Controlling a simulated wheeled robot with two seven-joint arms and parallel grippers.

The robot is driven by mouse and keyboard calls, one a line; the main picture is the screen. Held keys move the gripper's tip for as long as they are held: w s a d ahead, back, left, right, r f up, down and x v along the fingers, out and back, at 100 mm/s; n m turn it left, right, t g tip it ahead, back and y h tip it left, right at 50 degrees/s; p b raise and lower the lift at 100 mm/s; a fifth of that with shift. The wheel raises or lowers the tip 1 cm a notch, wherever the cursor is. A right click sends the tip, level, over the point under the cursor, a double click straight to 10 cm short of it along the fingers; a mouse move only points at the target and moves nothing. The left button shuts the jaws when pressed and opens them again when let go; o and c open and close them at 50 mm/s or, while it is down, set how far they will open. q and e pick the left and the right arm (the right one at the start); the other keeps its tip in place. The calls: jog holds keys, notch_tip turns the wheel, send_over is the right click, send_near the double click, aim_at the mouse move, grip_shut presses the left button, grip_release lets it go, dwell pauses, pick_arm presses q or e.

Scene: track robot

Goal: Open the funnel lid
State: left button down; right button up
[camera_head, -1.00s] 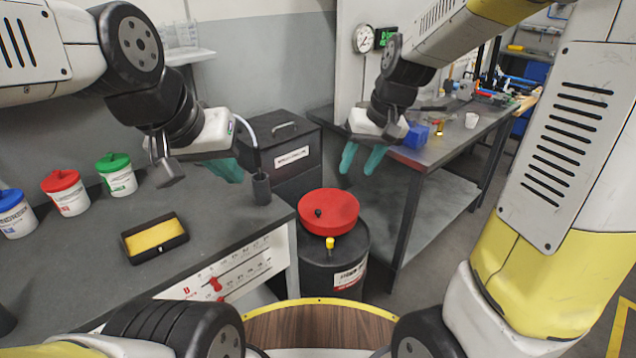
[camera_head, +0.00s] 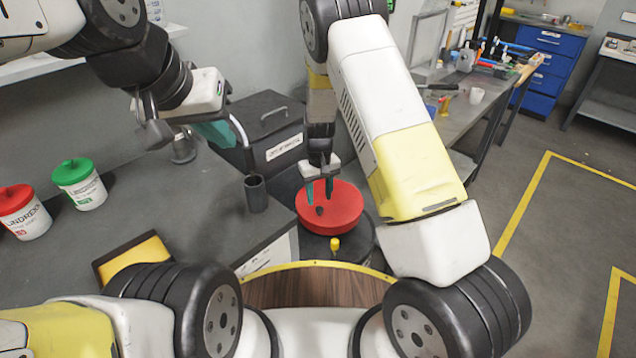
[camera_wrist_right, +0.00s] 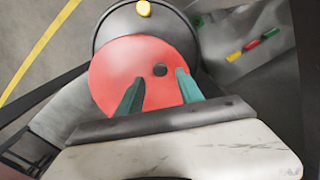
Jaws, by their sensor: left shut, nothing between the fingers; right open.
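The red funnel lid (camera_head: 338,212) lies closed on top of the black drum (camera_head: 358,247), with a small black knob (camera_head: 319,210) on it. In the right wrist view the red lid (camera_wrist_right: 115,72) and its black knob (camera_wrist_right: 159,69) show clearly. My right gripper (camera_head: 319,192) is open, its teal fingers just above the lid beside the knob. In the wrist view the right fingers (camera_wrist_right: 160,90) point at the knob, one on each side, with nothing between them. My left gripper (camera_head: 215,135) is shut and empty above the left bench, away from the lid.
A yellow cap (camera_head: 335,244) sits on the drum near the lid. A black cup (camera_head: 256,194) stands on the left bench's edge. A dark box (camera_head: 270,128) is behind the drum. White tubs with red (camera_head: 22,212) and green (camera_head: 79,184) lids stand at left. Open floor lies to the right.

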aim_at(319, 208)
jog(key=shift+f, duration=2.4)
jog(key=shift+c, duration=0.2)
grip_shut()
